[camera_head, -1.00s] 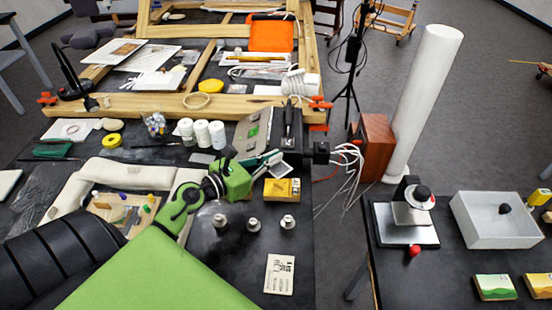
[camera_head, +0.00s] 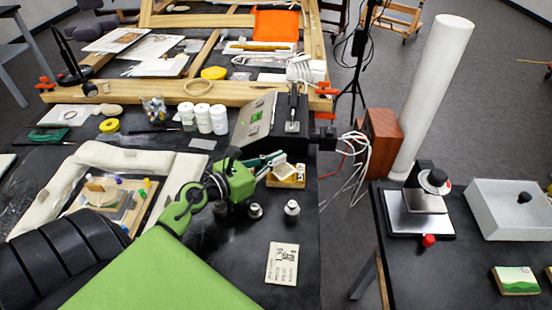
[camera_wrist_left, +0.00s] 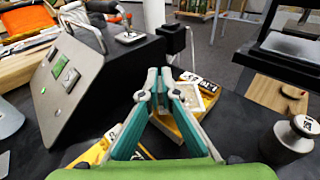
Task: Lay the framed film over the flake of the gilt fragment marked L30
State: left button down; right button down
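A small pale square frame (camera_head: 284,171), which looks like the framed film, shows at the yellow box (camera_head: 298,183). In the left wrist view the frame (camera_wrist_left: 203,93) sits tilted just right of my teal fingertips, over the box (camera_wrist_left: 187,127). My left gripper (camera_head: 278,160) has its fingers close together at the tips (camera_wrist_left: 160,76); whether they pinch the frame's edge is unclear. A tan board (camera_head: 126,212) with coloured pieces on it, possibly the gilt fragment, lies inside white padded bolsters at left. No L30 mark is readable. My right gripper is not in view.
Metal weights (camera_head: 291,209) stand in front of the box, one close on the right in the wrist view (camera_wrist_left: 291,138). A grey sloped console (camera_head: 254,121) stands behind my gripper. A printed card (camera_head: 282,263) lies on the black table near its right edge.

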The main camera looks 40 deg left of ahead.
pick_arm(q)
jog(key=shift+f+b, duration=0.3)
jog(key=c, duration=2.3)
grip_release()
jog(key=shift+o, duration=0.6)
jog(key=shift+r, duration=0.1)
